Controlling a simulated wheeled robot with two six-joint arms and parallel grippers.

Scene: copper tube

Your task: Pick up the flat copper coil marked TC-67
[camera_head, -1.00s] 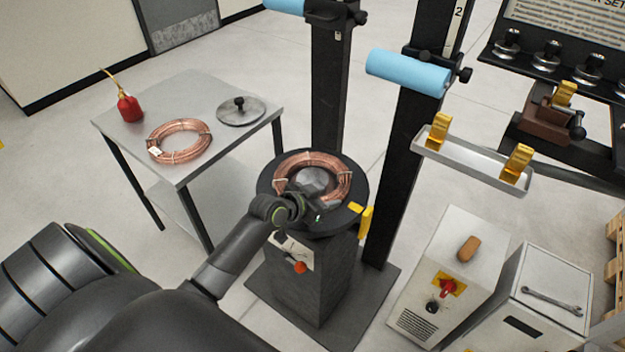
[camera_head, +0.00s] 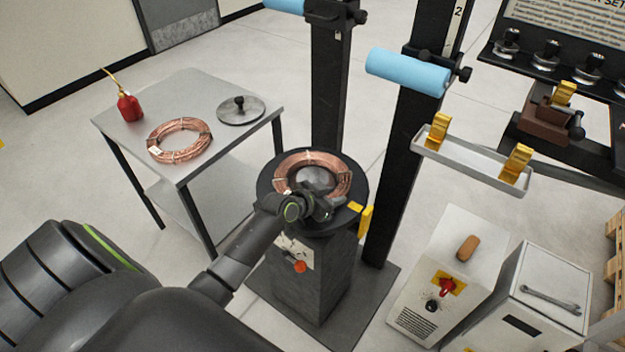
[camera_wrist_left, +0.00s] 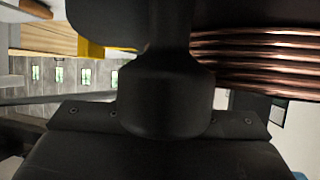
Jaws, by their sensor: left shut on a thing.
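One flat copper coil (camera_head: 312,161) lies on the round black turntable (camera_head: 264,185) of the dark pedestal, around a grey hub. A second flat copper coil (camera_head: 180,140) with a white tag lies on the grey table. No tag writing is legible, so I cannot tell which is TC-67. My left gripper (camera_head: 320,207) is at the front rim of the turntable coil and shut on it; its fingertips are largely hidden. In the left wrist view, copper windings (camera_wrist_left: 265,62) run close beside the dark gripper body. My right gripper is not in view.
The grey table (camera_head: 190,86) also holds a red oil can (camera_head: 129,108) and a round metal disc (camera_head: 241,111). Black posts with blue rollers (camera_head: 408,72) stand behind the pedestal. A yellow piece (camera_head: 366,221) sticks out at the turntable's right edge.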

